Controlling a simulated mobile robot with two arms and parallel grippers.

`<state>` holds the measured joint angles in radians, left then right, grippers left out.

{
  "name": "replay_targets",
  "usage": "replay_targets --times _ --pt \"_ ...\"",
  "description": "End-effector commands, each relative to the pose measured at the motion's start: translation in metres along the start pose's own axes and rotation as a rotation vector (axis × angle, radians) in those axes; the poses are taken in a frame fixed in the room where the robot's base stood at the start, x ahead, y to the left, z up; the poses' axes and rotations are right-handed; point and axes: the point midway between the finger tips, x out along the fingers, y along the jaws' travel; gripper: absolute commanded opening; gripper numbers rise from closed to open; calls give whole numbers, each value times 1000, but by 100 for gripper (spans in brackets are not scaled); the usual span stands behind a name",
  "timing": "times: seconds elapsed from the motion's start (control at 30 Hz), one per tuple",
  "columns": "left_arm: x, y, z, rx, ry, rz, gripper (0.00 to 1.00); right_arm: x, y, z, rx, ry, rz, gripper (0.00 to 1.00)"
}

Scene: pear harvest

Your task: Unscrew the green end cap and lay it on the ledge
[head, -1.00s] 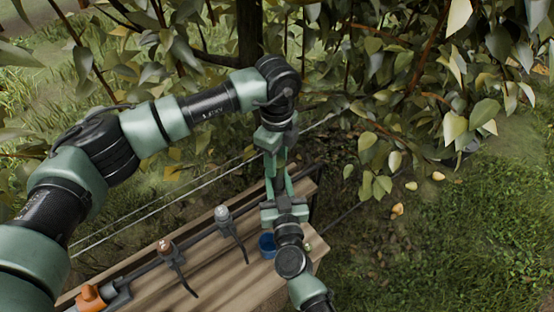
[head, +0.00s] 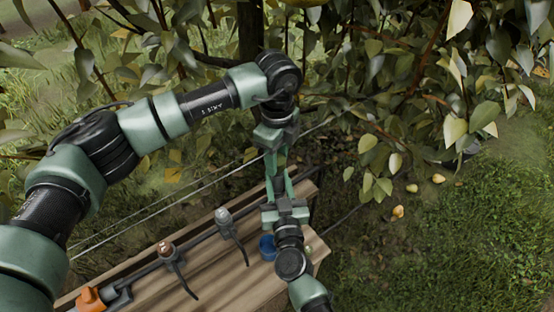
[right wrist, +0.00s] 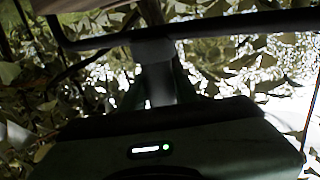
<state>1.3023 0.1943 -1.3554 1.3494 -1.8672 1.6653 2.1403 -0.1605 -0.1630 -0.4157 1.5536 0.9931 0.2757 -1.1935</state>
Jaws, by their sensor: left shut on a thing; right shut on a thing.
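My left gripper (head: 277,165) comes down from above, its fingers shut and pointing down the picture. My right gripper (head: 278,190) comes up from below, its fingers shut and meeting or overlapping the left fingers in the head view. What each holds is hidden there. In the right wrist view, the right fingers (right wrist: 157,85) close around a grey piece (right wrist: 153,52) by a dark bar (right wrist: 220,30). I cannot make out the green end cap in either view. The wooden ledge (head: 215,275) runs beneath the grippers, with bare planks at its front.
A blue cup (head: 267,247) stands on the ledge beside my right gripper. Leafy branches (head: 380,70) hang close behind. Yellow pears (head: 398,212) lie on the ground.

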Motion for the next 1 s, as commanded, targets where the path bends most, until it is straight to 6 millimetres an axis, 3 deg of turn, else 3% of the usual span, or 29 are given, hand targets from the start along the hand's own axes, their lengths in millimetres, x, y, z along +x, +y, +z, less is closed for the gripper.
replay_targets --times 0.57,1.0 --pt "-9 0 0 1 -1 0 0 0 0 1 0 -2 1 0" --pt "-48 0 0 2 0 1 0 0 0 2 0 -2 1 0"
